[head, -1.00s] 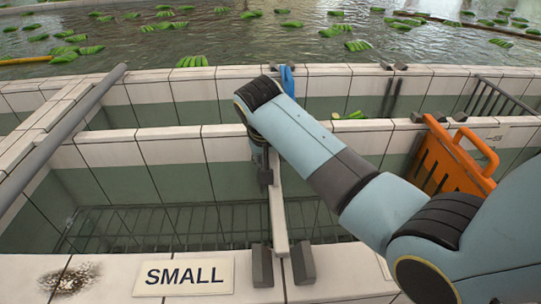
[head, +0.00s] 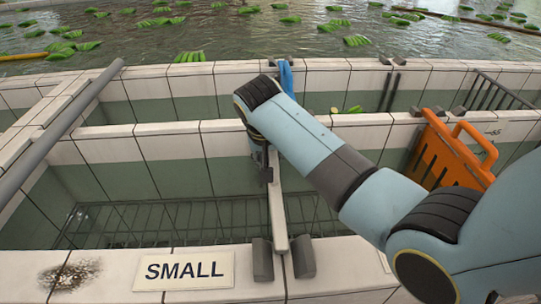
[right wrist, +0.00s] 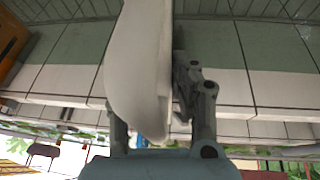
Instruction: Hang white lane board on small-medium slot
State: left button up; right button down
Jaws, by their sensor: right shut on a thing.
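The white lane board (head: 278,215) is seen nearly edge-on, spanning from near my right gripper (head: 264,170) toward the front wall. My right gripper is shut on it. In the right wrist view the board (right wrist: 140,65) stands between the fingers (right wrist: 160,125). Two dark grey blocks, left (head: 262,260) and right (head: 303,258), form a slot on the front wall by the SMALL sign (head: 184,271). The board's near end appears in or just above the gap between them; I cannot tell whether it rests. The far end is hidden by my arm. My left gripper is out of view.
An orange board (head: 445,155) hangs at the right on the middle wall, and a blue board (head: 286,76) stands behind my arm. A grey pipe (head: 65,125) crosses at the left. Tiled walls edge the basins; green bananas float in the water beyond.

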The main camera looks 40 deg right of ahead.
jog(key=shift+f, duration=0.1)
grip_release()
dwell(0.6)
dwell(0.3)
jog(key=p+v, duration=0.5)
jog(key=p, duration=0.1)
jog(key=shift+a, duration=0.1)
jog(key=shift+p+v, duration=1.1)
jog(key=shift+v, duration=1.4)
jog(key=shift+s, duration=0.1)
